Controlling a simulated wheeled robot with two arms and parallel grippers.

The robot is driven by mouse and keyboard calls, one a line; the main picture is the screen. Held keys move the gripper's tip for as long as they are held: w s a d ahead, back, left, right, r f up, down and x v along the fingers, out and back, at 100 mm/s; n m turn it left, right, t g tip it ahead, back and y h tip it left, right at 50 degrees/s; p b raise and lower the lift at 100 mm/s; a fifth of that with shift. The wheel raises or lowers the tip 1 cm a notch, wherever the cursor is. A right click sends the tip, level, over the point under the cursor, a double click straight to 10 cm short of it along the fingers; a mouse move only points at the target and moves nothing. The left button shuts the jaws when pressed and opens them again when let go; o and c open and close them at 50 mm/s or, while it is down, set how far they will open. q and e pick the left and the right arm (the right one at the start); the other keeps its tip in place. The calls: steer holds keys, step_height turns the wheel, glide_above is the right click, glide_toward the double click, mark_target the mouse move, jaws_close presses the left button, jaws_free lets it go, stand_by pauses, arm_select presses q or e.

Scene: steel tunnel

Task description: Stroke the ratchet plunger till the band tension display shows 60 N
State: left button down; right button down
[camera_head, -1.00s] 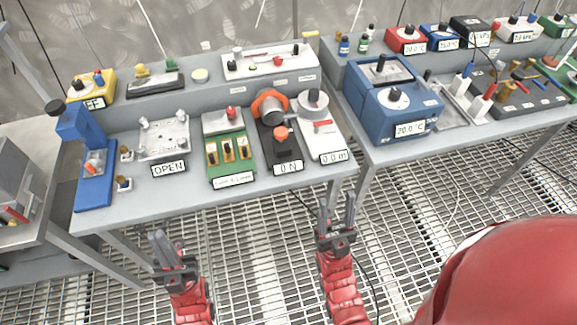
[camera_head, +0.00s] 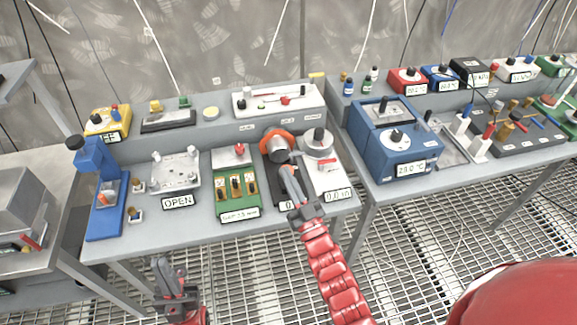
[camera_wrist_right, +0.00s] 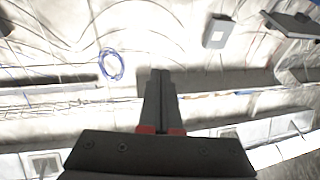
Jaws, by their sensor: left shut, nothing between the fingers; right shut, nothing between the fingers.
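The band tension unit has a black base (camera_head: 266,173) with a metal drum and orange band (camera_head: 278,146). Its display (camera_head: 287,206) is partly covered by my right gripper; a 0 shows. The orange plunger knob seen earlier is hidden behind that gripper. My right gripper (camera_head: 285,170) is shut and empty, over the front of the unit; contact with the plunger cannot be told. Its closed fingers also show in the right wrist view (camera_wrist_right: 160,74). My left gripper (camera_head: 165,263) is shut and empty, low in front of the bench's front edge.
A green unit with brass pieces (camera_head: 237,188) stands left of the band unit. A grey-white dial unit (camera_head: 320,150) stands close on its right. A clamp plate marked OPEN (camera_head: 176,169) and a blue press (camera_head: 105,215) are further left. A blue box (camera_head: 402,150) stands on the right bench.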

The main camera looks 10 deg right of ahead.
steer(key=w+d+f+m+g+h+p, duration=0.2)
steer(key=w+d+f+m+g+h, duration=0.1)
steer(key=f+g+h, duration=0.2)
steer(key=shift+f+g+p, duration=0.35)
steer(key=shift+f+g, duration=0.25)
steer(key=shift+g, duration=0.1)
steer(key=p+x, duration=0.1)
steer(key=x, duration=0.2)
steer(key=f+p+x, duration=0.1)
steer(key=p+x, duration=0.1)
steer(key=x, duration=0.2)
steer(key=f+p+x, duration=0.1)
steer(key=x, duration=0.2)
steer(key=shift+d+f+p, duration=0.15)
steer(key=shift+f+p, duration=0.05)
steer(key=shift+p, duration=0.2)
steer(key=shift+f, duration=0.85)
